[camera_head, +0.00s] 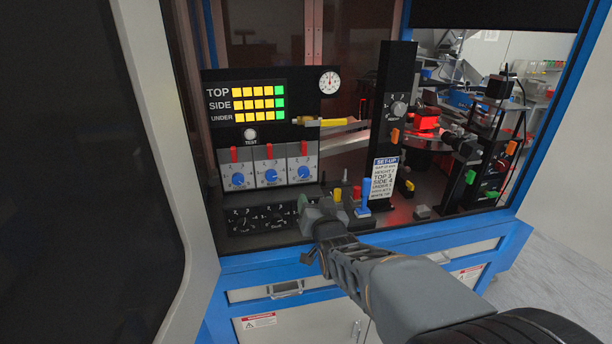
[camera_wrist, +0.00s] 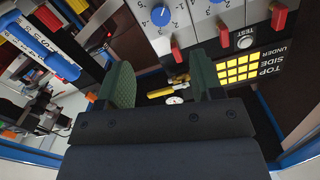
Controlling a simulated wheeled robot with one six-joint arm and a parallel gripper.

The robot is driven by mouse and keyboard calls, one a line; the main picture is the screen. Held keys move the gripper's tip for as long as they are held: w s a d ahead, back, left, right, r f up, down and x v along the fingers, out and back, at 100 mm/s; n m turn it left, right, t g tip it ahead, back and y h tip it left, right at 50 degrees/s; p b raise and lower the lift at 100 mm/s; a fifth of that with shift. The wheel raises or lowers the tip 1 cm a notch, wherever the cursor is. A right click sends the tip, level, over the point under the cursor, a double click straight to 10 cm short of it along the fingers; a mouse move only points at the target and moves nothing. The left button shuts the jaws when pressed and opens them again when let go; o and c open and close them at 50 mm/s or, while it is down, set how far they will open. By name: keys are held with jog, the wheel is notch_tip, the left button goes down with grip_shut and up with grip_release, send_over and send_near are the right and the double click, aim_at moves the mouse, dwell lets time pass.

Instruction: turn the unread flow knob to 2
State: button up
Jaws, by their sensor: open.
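A low black panel (camera_head: 258,230) with black dial knobs stands at the cabinet's front. One black knob (camera_head: 241,222) is at its left and another (camera_head: 277,216) is to the right. Their labels are too small to read, so I cannot tell which is the unread flow knob. My gripper (camera_head: 314,208) is at the panel's right end and hides part of it. In the wrist view my gripper (camera_wrist: 162,80) shows two green fingers apart with nothing held between them. A blue knob (camera_wrist: 161,15) on a grey panel shows beyond the fingers.
Three blue knobs with red levers (camera_head: 270,172) sit above the black panel, under a TOP, SIDE, UNDER light display (camera_head: 258,104). A set-up card (camera_head: 383,178) is on a black post (camera_head: 397,70) with another dial. Small coloured levers (camera_head: 362,200) stand right of my gripper.

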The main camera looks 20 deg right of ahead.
aim_at(305, 173)
jog(key=shift+t, duration=0.3)
jog(key=w+d+p, duration=0.1)
jog(key=w, duration=0.3)
jog(key=w+d+p, duration=0.1)
jog(key=w, duration=0.4)
jog(key=w+d, duration=0.1)
jog(key=w, duration=0.3)
jog(key=shift+w+r+p, duration=0.25)
jog(key=shift+w+p, duration=0.05)
jog(key=shift+p, duration=0.1)
jog(key=c, duration=0.9)
